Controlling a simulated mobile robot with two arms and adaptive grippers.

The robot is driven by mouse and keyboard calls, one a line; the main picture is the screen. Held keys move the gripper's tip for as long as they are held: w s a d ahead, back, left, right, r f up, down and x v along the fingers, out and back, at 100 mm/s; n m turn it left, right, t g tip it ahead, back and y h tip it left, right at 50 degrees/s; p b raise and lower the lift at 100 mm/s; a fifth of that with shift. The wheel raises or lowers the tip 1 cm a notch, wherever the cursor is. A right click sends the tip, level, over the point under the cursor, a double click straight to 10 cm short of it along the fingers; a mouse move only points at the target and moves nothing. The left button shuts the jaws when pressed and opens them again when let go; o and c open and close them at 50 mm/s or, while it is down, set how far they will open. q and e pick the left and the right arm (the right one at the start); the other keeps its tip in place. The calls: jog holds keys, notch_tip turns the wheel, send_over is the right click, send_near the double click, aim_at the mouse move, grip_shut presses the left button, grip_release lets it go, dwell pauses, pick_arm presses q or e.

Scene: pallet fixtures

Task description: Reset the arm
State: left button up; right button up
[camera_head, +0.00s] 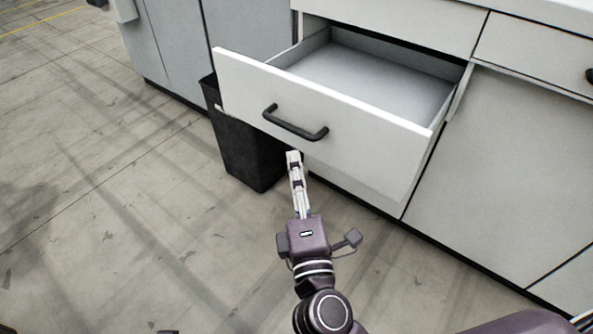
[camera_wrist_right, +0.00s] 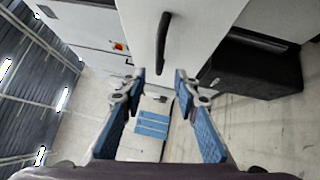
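My right gripper (camera_head: 294,158) reaches up from the bottom of the head view, its tips just below the black handle (camera_head: 296,124) of the open drawer (camera_head: 320,130). It looks narrow from this side. In the right wrist view the gripper (camera_wrist_right: 161,78) has its two blue-padded fingers apart with nothing between them. The handle (camera_wrist_right: 163,40) shows beyond the fingertips there, apart from them. The drawer is pulled out and its visible inside is empty.
A black bin (camera_head: 245,140) stands on the floor under the drawer's left side; it also shows in the right wrist view (camera_wrist_right: 255,68). White cabinet fronts (camera_head: 500,170) are at the right. The floor (camera_head: 110,200) at the left is clear.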

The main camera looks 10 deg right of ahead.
dwell(0.5)
